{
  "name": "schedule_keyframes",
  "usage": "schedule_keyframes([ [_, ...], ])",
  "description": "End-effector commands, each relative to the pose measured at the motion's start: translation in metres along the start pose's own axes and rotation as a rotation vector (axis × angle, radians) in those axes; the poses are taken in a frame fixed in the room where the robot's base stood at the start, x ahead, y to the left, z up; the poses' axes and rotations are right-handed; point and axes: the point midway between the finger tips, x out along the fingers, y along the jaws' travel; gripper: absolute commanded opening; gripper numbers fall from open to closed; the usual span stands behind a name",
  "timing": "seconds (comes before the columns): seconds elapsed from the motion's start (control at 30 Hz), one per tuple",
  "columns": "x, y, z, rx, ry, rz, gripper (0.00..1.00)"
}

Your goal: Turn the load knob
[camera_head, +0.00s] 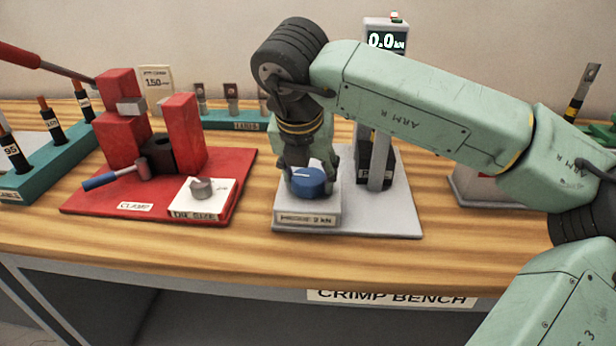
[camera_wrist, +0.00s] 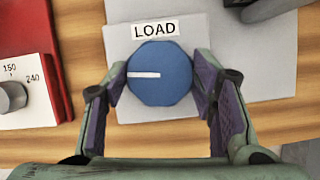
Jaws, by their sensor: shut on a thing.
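The load knob (camera_head: 307,184) is a blue round dial with a white pointer line, on a grey block at the front of the grey pull-test stand (camera_head: 396,212). In the wrist view the load knob (camera_wrist: 161,75) sits below a "LOAD" label (camera_wrist: 155,30), and its white line points left. My gripper (camera_head: 309,176) reaches down over the knob from above. In the wrist view my gripper (camera_wrist: 162,84) has one finger on each side of the knob, shut on it. The fingers hide parts of the knob's sides.
Left of the stand is a red clamp base (camera_head: 110,190) with a grey die-size knob (camera_head: 201,188) on a white plate. A display (camera_head: 387,40) reading 0.0 stands behind. A teal rack (camera_head: 60,159) with cables is at far left. Bare wood (camera_head: 250,262) lies in front.

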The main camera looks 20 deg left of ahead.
Motion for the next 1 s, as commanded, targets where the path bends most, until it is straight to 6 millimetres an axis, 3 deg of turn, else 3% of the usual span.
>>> schedule_keyframes([
  [1.0,0.0002,-0.0046,0.0036,-0.856,-0.002,0.360,0.24],
])
